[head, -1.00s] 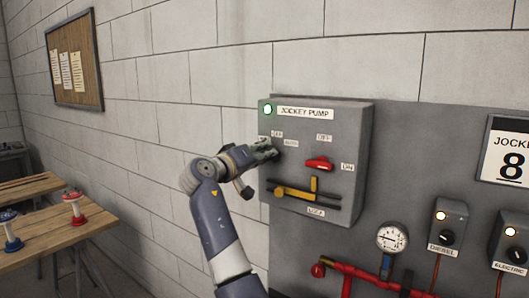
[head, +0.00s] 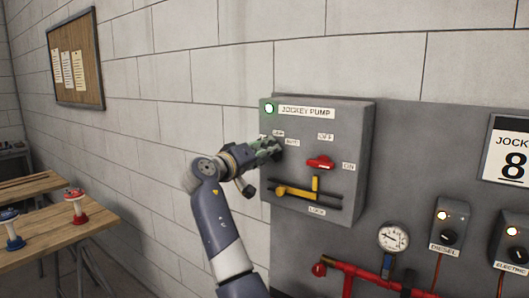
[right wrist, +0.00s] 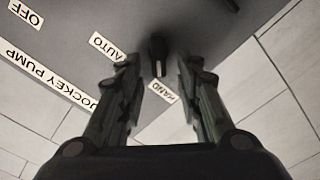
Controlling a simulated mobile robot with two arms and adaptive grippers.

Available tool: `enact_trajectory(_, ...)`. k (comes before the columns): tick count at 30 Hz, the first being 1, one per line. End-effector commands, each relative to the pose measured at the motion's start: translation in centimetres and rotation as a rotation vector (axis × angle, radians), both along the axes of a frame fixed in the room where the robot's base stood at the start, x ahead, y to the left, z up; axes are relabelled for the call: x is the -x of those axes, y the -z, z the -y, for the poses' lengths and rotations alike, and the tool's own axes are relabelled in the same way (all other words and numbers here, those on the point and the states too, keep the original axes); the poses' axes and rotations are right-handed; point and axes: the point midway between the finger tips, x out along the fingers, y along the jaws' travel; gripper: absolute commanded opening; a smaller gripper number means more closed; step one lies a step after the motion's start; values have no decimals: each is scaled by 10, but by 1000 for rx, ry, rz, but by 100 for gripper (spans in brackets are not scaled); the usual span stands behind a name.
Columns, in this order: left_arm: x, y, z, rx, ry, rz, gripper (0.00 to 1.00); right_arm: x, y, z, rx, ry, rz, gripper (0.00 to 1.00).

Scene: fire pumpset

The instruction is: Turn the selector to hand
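The grey jockey pump panel (head: 345,190) is on the wall in the head view. My right gripper (head: 272,150) is at its upper left, by the AUTO label (head: 292,142), and hides the selector there. In the right wrist view, the dark selector knob (right wrist: 158,55) lies between the two fingers of my right gripper (right wrist: 160,64). The fingers are apart, with a gap visible on each side of the knob. The knob's lower end in the picture is near the HAND label (right wrist: 161,92); its exact pointing is hard to tell. My left gripper is out of view.
A red handle (head: 320,163) and a yellow lever (head: 297,191) stick out of the panel beside and below the gripper. A green lamp (head: 269,108) is lit above. A wooden table (head: 60,232) stands at the left.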

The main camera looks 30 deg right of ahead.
Motion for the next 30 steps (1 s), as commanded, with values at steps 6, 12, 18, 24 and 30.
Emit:
enact_trajectory(6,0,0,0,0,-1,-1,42,7,0,-19,1,-4,0,32)
enact_trajectory(12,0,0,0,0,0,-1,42,23,1,-59,-2,-4,1,32)
enact_trajectory(18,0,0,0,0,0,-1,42,37,1,-93,-1,-4,0,32)
enact_trajectory(24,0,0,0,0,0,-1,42,44,1,-110,-1,-1,0,32)
enact_trajectory(30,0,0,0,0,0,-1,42,45,0,-112,1,-1,-1,32)
